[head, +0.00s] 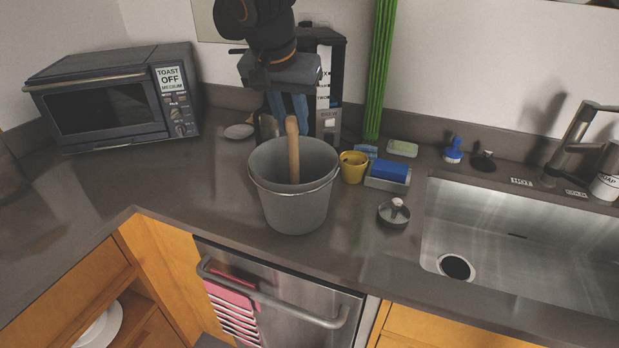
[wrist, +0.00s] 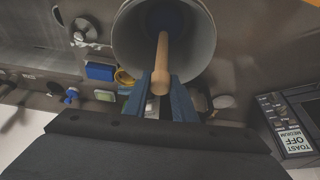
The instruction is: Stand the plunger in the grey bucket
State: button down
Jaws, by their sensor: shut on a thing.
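The grey bucket (head: 295,205) stands upright on the dark counter, left of the sink. The plunger's wooden handle (head: 293,150) rises out of the bucket's mouth, nearly upright. Its lower end is hidden inside the bucket in the head view. My gripper (head: 290,116) is above the bucket's back rim, shut on the upper part of the handle. In the wrist view, the handle (wrist: 162,60) runs from between the blue fingers (wrist: 163,98) into the bucket (wrist: 122,42), where a dark shape shows at its far end. I cannot tell whether it touches the bottom.
A coffee maker (head: 325,85) stands behind the bucket and a toaster oven (head: 115,100) at left. A yellow cup (head: 353,168), a blue sponge in a holder (head: 388,172) and a metal lid (head: 394,213) sit right of the bucket. The sink (head: 530,235) is further right.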

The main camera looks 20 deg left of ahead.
jog(key=shift+f+b, duration=0.5)
jog(key=shift+f, duration=0.3)
dwell(0.4)
jog(key=c, duration=1.4)
grip_release()
